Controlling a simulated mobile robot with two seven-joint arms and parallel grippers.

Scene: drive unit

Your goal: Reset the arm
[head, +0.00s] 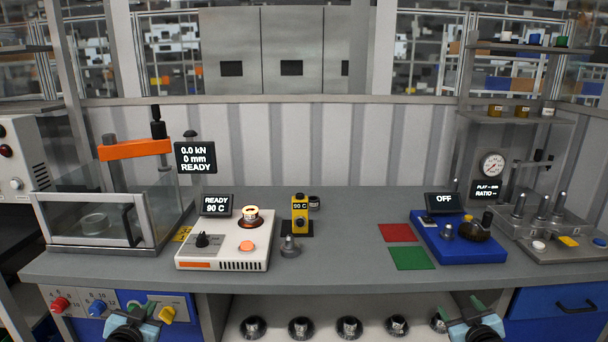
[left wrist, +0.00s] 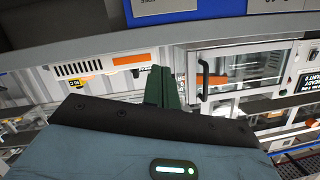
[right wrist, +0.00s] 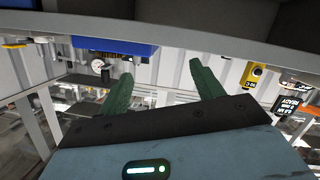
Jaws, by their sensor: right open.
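My left gripper (head: 141,310) is low at the front of the workbench, below the bench top's edge, in front of the drawer panel with knobs. In the left wrist view its green fingers (left wrist: 162,86) are together with nothing seen between them. My right gripper (head: 465,308) is low at the front right, by the bench's lower shelf. In the right wrist view its green fingers (right wrist: 162,86) stand wide apart and empty. Neither gripper touches anything on the bench that I can see.
The grey bench top (head: 340,262) holds a glass-fronted press (head: 110,215), a white heater unit (head: 226,244), a yellow device (head: 300,212), red (head: 397,232) and green mats (head: 412,258), and a blue unit (head: 458,244). Several round parts stand on the lower shelf (head: 275,333).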

